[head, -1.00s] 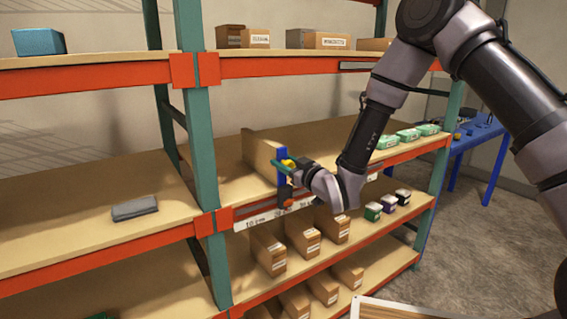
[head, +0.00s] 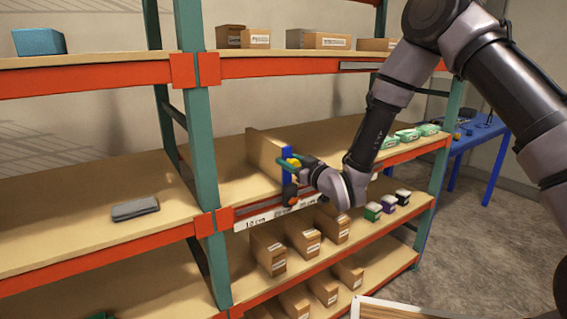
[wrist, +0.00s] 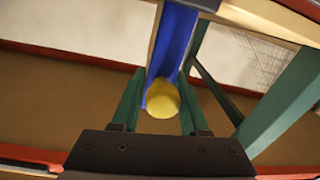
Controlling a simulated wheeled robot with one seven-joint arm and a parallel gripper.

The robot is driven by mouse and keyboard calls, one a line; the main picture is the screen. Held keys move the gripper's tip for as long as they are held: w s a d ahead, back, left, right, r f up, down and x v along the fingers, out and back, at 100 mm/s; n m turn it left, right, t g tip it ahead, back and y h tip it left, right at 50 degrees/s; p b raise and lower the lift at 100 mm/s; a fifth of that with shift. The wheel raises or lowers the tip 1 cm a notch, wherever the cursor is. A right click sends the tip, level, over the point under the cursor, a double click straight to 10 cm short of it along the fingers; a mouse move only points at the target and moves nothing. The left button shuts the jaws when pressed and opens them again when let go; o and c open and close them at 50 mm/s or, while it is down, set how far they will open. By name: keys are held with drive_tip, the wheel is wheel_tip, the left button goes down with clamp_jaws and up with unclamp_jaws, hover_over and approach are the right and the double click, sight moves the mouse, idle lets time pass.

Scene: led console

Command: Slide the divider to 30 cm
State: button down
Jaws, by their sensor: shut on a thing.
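The divider (head: 265,152) is a tan upright panel with a blue front edge, standing on the middle shelf of the right bay. A yellow knob (head: 294,163) sits on its blue front. My gripper (head: 288,164) is shut on this knob; in the wrist view the green fingers stand on both sides of the yellow knob (wrist: 162,99), in front of the blue edge (wrist: 174,45). A white scale strip (head: 262,219) runs along the shelf front. Its 10 cm mark is readable left of the divider; the marks further right are small or partly hidden by my arm.
Green-and-white packs (head: 407,135) stand on the same shelf at the right. Brown boxes (head: 268,248) and small dark boxes (head: 388,203) stand on the shelf below. A green rack post (head: 205,150) is left of the divider. The shelf between divider and packs looks clear.

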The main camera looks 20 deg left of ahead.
drive_tip(key=w+d, duration=0.5)
drive_tip(key=w, duration=0.1)
drive_tip(key=shift+d, duration=0.2)
drive_tip(key=shift+w, duration=0.1)
drive_tip(key=c, duration=0.5)
unclamp_jaws()
drive_tip(key=v, duration=1)
drive_tip(key=shift+s+d, duration=0.25)
drive_tip(key=shift+s, duration=0.05)
